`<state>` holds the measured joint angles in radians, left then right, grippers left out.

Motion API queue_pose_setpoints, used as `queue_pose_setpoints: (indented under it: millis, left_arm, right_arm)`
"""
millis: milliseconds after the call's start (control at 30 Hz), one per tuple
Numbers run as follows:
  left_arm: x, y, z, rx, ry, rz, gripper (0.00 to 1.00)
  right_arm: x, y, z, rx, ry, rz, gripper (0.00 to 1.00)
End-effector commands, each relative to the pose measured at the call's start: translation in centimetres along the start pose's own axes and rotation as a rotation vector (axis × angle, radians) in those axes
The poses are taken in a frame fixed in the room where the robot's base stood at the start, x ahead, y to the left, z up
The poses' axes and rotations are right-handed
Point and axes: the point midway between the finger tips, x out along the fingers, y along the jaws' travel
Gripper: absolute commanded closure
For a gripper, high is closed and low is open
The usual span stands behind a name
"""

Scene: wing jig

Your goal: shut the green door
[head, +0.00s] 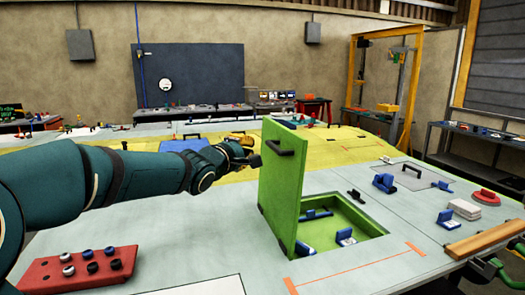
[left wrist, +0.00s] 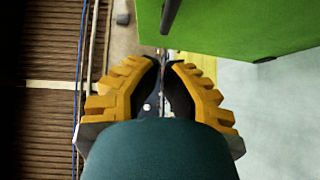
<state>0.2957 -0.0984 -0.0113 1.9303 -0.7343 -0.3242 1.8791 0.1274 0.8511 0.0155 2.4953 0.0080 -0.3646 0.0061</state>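The green door (head: 282,188) stands open and upright at the left side of a green-lined recess (head: 345,222) in the grey work surface. A black bar handle (head: 279,147) is on its face near the top. My left gripper (head: 252,160) is just left of the door's upper part, near the handle, holding nothing. In the left wrist view its yellow-backed fingers (left wrist: 163,62) meet or nearly meet at the tips, with the door (left wrist: 235,28) beyond them at upper right.
Blue brackets (head: 346,237) sit inside the recess. A red tray (head: 80,268) with knobs lies at front left. A wooden bar (head: 487,239), white blocks (head: 464,208) and a red piece (head: 485,197) lie to the right. The surface between tray and door is mostly clear.

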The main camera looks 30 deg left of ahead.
Motion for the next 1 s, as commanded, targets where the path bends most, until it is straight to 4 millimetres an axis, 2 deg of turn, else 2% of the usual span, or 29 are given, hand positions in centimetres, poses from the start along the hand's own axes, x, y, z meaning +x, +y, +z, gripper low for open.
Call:
queue_pose_setpoints:
  millis: [33, 167, 300, 1000]
  left_arm:
    - [1.2, -0.2, 0.1, -0.001, -0.002, -0.001, 1.00]
    - [2.3, -0.3, 1.5, -0.002, -0.002, 0.002, 1.00]
    - [3.1, -0.1, 2.3, -0.002, -0.001, 0.001, 1.00]
    - [3.7, 0.1, 2.9, 0.004, -0.001, -0.004, 1.00]
  right_arm:
    - [0.3, 0.1, 0.1, -0.001, -0.002, 0.000, 0.29]
    - [1.4, 0.5, 0.6, -0.004, -0.011, -0.001, 0.29]
    - [1.6, 0.6, 0.8, -0.005, -0.015, -0.002, 0.29]
    - [1.8, 0.7, 0.9, -0.005, -0.018, -0.002, 0.29]
